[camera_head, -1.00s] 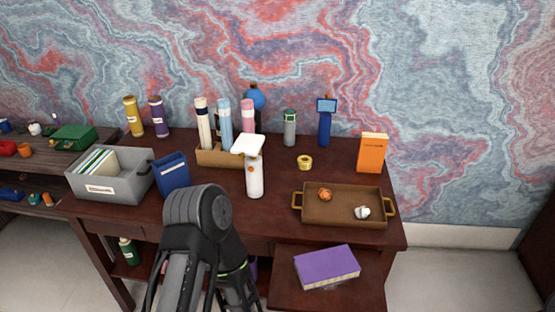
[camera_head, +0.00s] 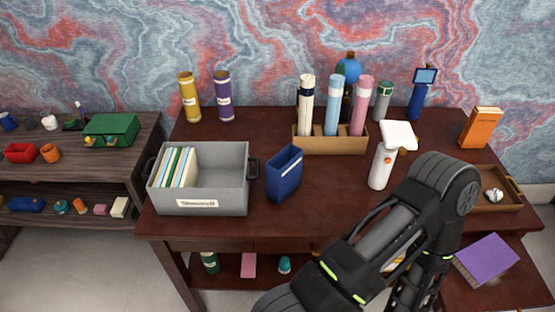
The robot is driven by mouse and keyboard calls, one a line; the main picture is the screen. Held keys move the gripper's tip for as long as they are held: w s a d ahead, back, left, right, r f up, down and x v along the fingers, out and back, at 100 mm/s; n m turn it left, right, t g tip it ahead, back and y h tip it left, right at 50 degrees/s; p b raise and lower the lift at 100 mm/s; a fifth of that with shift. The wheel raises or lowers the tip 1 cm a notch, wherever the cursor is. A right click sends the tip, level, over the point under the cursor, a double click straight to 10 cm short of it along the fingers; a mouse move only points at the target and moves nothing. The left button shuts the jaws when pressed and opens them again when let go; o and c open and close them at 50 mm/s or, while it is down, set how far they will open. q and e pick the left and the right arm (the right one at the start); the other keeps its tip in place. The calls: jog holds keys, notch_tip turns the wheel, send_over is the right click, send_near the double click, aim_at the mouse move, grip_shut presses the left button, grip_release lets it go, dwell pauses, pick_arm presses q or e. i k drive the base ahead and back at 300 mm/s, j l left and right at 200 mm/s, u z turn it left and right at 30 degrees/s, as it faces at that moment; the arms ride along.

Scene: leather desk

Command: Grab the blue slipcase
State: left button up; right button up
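The blue slipcase (camera_head: 284,175) stands upright on the dark wooden desk, just right of the grey bin. Its top looks open, and a small pale mark shows near its upper edge. One of my black arms rises from the lower middle and bends at the right, apart from the slipcase. No gripper fingers can be made out in this view. Nothing hides the slipcase.
The grey bin (camera_head: 203,207) with upright folders stands close left of the slipcase. A white lamp-like device (camera_head: 381,168) stands to the right. A wooden holder (camera_head: 330,144) with rolled tubes is behind. Bare desk (camera_head: 240,135) lies behind the slipcase.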

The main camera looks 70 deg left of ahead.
aim_at(283, 171)
jog(key=k+j, duration=1.2)
jog(key=i+j+z, duration=0.05)
jog(key=j, duration=0.05)
